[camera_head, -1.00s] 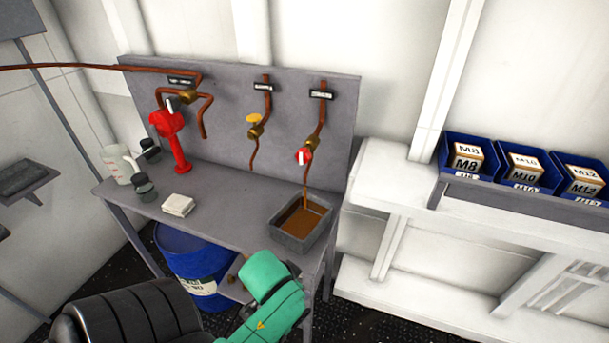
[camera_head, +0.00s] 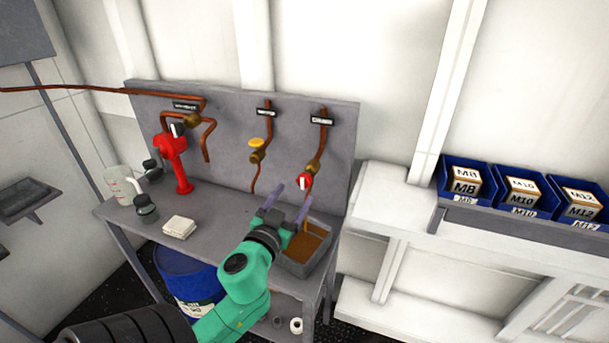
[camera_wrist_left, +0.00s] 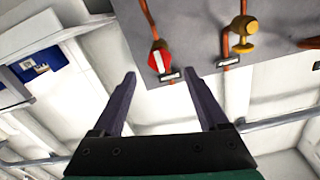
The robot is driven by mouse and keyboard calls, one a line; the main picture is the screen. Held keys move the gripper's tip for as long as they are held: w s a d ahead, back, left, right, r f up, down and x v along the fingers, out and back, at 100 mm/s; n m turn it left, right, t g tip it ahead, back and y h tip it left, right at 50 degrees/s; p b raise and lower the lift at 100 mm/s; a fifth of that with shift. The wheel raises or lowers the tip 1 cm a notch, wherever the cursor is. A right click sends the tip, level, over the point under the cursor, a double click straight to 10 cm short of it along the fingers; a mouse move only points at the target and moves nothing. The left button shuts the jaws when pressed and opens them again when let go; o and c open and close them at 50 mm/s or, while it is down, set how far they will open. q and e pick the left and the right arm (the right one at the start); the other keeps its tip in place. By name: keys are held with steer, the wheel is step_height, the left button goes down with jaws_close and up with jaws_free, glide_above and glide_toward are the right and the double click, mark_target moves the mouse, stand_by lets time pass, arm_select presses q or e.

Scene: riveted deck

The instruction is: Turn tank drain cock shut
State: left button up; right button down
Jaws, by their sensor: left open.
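A cock with a red knob marked by a white bar (camera_head: 304,182) sits on the right copper pipe of the grey back panel; it also shows in the left wrist view (camera_wrist_left: 158,58). Below it, a grey tray (camera_head: 318,268) holds brown liquid. My left gripper (camera_head: 289,198) is open and empty, its fingers pointing up toward the panel, just below and left of the red knob. In the left wrist view the knob appears beyond the fingertips, between them and apart from them. My right gripper is not seen.
A yellow-knobbed valve (camera_head: 257,145) is left of the red one. A red hand pump (camera_head: 174,150), a white jug (camera_head: 121,186), dark jars and a white cloth (camera_head: 179,227) are on the bench's left. Blue bins (camera_head: 466,185) stand right.

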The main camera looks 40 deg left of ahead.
mark_target(302, 183)
arm_select(q)
steer(key=p+x, duration=0.1)
steer(key=x, duration=0.6)
steer(key=shift+w+a+r+p, duration=0.1)
steer(key=shift+w+p, duration=0.2)
steer(key=shift+p, duration=0.05)
steer(key=shift+w+a, duration=0.1)
steer(key=shift+w, duration=0.15)
jaws_close()
